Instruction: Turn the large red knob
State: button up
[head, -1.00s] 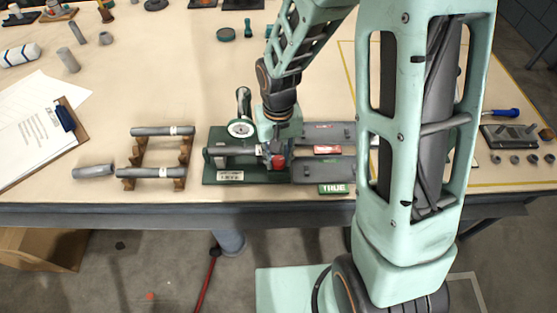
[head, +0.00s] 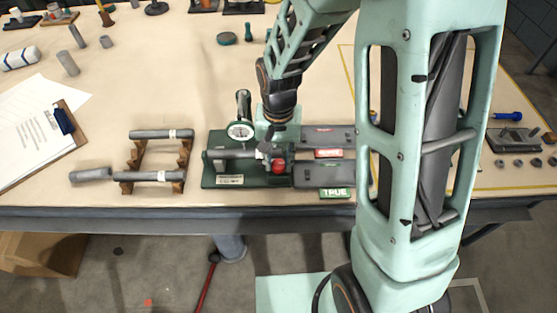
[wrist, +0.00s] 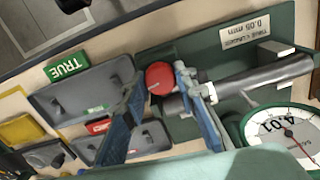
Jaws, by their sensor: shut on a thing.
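The large red knob (head: 278,166) is at the right end of the green gauge fixture (head: 209,180), near the table's front edge. In the wrist view the red knob (wrist: 159,78) sits between the fingertips of my gripper (wrist: 160,86), which is shut on it. In the head view my gripper (head: 270,140) comes down from above, just behind the knob, its fingers partly hidden. A grey cylinder (wrist: 260,80) lies in the fixture beside the knob.
Two grey trays (head: 322,138) lie right of the fixture, with a red label and a green TRUE label (head: 335,193). A wooden rack (head: 133,164) with grey cylinders stands to the left, and a clipboard (head: 70,140) farther left. The table behind the fixture is mostly clear.

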aim_at(279, 164)
jog(key=o, duration=1.2)
jog(key=shift+c, duration=0.2)
notch_tip(279, 164, up, 12)
